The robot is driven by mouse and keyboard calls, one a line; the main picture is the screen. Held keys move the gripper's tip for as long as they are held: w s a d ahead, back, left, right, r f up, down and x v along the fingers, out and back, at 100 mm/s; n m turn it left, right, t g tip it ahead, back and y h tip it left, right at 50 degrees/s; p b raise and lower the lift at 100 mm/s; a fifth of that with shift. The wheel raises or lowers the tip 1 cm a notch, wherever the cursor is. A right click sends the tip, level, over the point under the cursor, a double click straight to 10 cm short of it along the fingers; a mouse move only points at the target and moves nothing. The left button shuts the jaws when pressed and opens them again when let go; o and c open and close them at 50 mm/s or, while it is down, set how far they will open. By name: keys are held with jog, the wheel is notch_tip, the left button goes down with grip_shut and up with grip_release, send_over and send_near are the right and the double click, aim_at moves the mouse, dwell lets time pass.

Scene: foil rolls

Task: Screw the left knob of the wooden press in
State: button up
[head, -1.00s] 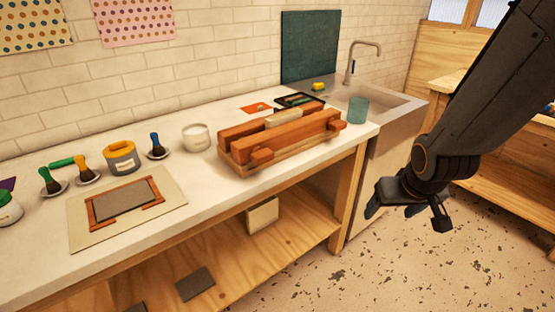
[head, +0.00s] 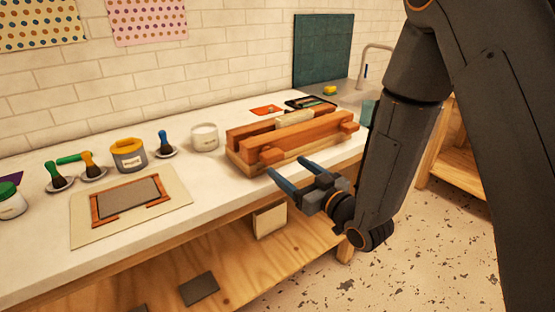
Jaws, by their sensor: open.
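The wooden press (head: 300,142) sits on the white counter near its front edge, with a pale block (head: 294,122) between its reddish beams. Its left knob (head: 272,155) sticks out of the front beam toward me. Its right knob (head: 349,127) sticks out near the other end. My gripper (head: 285,173) is open and empty. Its blue fingers point up and left, at the counter's front edge just below the left knob in the picture. I see no contact with the knob.
A white jar (head: 204,137) stands left of the press. A yellow-topped pot (head: 128,155), brushes on saucers and a board with a brown frame (head: 135,207) lie further left. A sink with a tap (head: 378,47) is behind right. The lower shelf (head: 240,262) is below the counter.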

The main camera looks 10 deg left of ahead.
aim_at(276, 158)
jog(key=p+x, duration=0.1)
jog(key=x, duration=0.5)
jog(key=shift+w+a+p, duration=0.25)
jog(key=shift+w+p, duration=0.05)
jog(key=shift+p, duration=0.05)
jog(key=shift+c, duration=0.2)
jog(key=c, duration=1)
